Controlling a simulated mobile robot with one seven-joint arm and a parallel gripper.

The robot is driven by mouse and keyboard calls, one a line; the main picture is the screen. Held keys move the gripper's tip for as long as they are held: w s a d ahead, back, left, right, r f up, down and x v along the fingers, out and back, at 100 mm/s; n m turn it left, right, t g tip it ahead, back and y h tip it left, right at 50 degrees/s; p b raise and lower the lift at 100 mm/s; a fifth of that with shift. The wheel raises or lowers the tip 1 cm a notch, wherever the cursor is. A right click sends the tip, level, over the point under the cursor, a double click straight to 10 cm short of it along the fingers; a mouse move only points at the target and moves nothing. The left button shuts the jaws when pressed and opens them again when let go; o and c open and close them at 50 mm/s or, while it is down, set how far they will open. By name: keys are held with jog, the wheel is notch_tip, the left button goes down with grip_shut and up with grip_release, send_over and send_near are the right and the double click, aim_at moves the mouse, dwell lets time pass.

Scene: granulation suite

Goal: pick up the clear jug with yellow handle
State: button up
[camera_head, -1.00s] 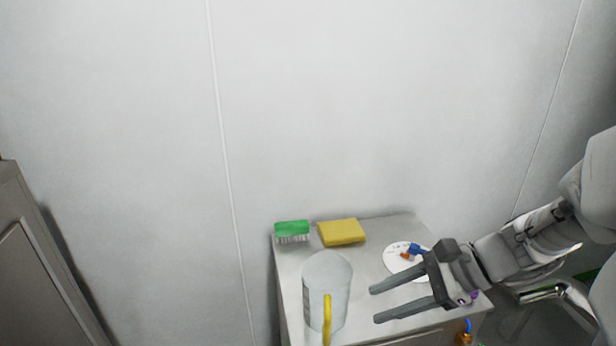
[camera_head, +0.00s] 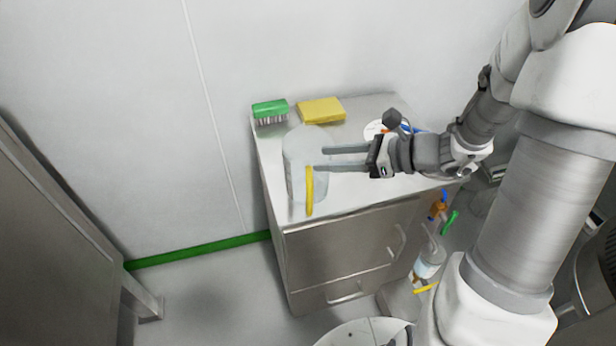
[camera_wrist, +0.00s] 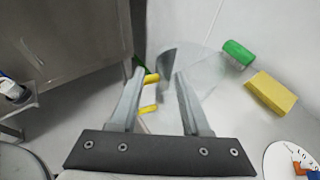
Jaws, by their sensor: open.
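The clear jug (camera_head: 294,165) stands upright on the left front part of the steel cabinet top. Its yellow handle (camera_head: 309,192) faces the front. My gripper (camera_head: 321,158) is open and reaches in from the right, its fingertips at the jug's right side by the upper handle. In the wrist view, my gripper (camera_wrist: 159,76) has the jug's clear wall (camera_wrist: 205,72) ahead and to the right. Two yellow handle stubs (camera_wrist: 151,78) show beside the left finger, which hides the rest of the handle. I cannot tell whether a finger touches the jug.
A green brush (camera_head: 270,108) and a yellow sponge (camera_head: 321,110) lie behind the jug. The steel cabinet (camera_head: 340,250) has drawers below. A tall grey cabinet (camera_head: 60,240) stands at the left.

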aim_at(302, 160)
jog(key=b+x, duration=0.1)
jog(key=x, duration=0.5)
jog(key=shift+w+a+f, duration=0.1)
jog(key=shift+a+f, duration=0.05)
jog(key=shift+a, duration=0.15)
grip_shut()
dwell(1.2)
